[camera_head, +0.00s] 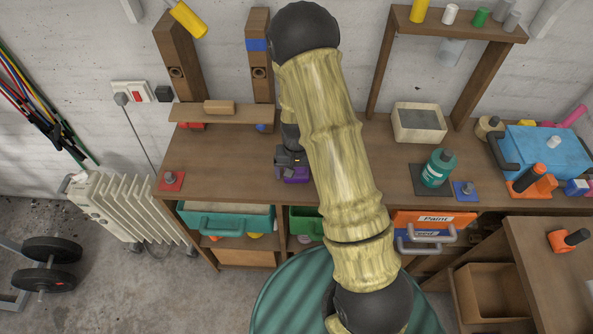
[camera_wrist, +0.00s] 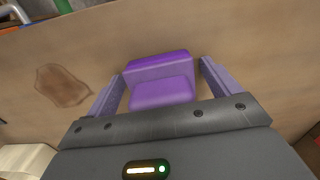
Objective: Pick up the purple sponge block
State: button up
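The purple sponge block (camera_head: 294,176) is on the wooden workbench, partly hidden by my gripper (camera_head: 289,163) and arm. In the wrist view the purple block (camera_wrist: 160,79) shows a stepped shape and lies between the two fingers of my gripper (camera_wrist: 160,71). The fingers are spread, one at each side of the block, with a narrow gap showing on both sides. I cannot tell how deep the fingers reach around it. The lower part of the block is hidden by the gripper body.
On the bench (camera_head: 385,170) stand a grey-topped box (camera_head: 420,123), a teal bottle (camera_head: 438,168) and a blue toolbox (camera_head: 545,152) to the right. A wooden shelf frame (camera_head: 218,110) stands behind left, and a red square with a knob (camera_head: 171,181) lies left. Bench surface around the block is mostly clear.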

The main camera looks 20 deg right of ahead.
jog(key=c, duration=0.9)
notch_tip(320, 180, up, 10)
jog(key=shift+r+b, duration=0.1)
jog(key=shift+b, duration=0.65)
jog(key=o, duration=0.4)
jog(key=shift+c, duration=1.2)
jog(key=shift+f, duration=0.2)
